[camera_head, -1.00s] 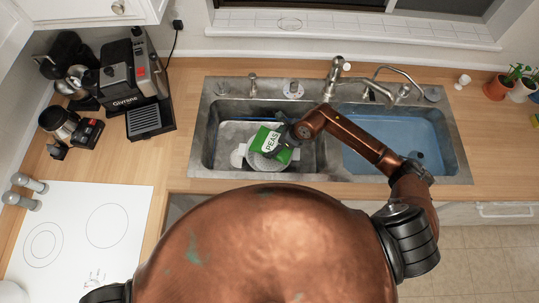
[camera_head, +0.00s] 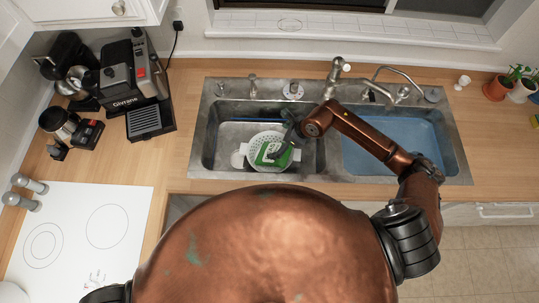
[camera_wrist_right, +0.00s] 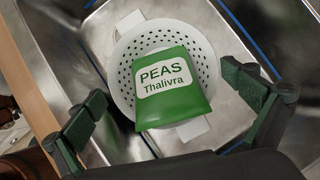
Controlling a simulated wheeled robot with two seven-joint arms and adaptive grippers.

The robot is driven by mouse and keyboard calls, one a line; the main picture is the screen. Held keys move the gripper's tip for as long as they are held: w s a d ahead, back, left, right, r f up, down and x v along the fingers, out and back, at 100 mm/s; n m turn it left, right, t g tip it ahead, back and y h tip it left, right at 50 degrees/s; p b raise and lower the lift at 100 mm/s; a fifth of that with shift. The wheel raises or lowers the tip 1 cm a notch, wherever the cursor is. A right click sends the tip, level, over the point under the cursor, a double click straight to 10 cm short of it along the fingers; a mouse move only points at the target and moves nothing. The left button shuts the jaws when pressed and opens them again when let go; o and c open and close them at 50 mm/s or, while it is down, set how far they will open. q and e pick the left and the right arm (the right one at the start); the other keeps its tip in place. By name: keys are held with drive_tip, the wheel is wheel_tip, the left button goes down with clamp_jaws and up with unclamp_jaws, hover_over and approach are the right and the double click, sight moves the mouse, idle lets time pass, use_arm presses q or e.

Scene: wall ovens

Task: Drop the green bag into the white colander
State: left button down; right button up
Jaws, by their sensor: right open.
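The green bag (camera_wrist_right: 172,104), labelled PEAS, lies in the white colander (camera_wrist_right: 203,52) in the right wrist view. Its lower edge reaches the colander's near rim in that view. In the head view the bag (camera_head: 264,156) shows inside the colander (camera_head: 262,138), which sits in the left sink basin. My right gripper (camera_head: 286,150) is above the colander, partly covering it. In the right wrist view its fingers (camera_wrist_right: 172,110) are wide apart, one on each side of the bag, with nothing between them at the tips. My left gripper is not in view.
The left basin (camera_head: 225,125) has raised steel walls around the colander. The right basin (camera_head: 395,150) holds bluish water. Faucets (camera_head: 335,75) stand behind the sink. A coffee machine (camera_head: 130,75) and a white cooktop (camera_head: 80,235) are at the left.

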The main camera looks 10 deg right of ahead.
drive_tip(key=v, duration=0.8)
drive_tip(key=shift+r, duration=0.1)
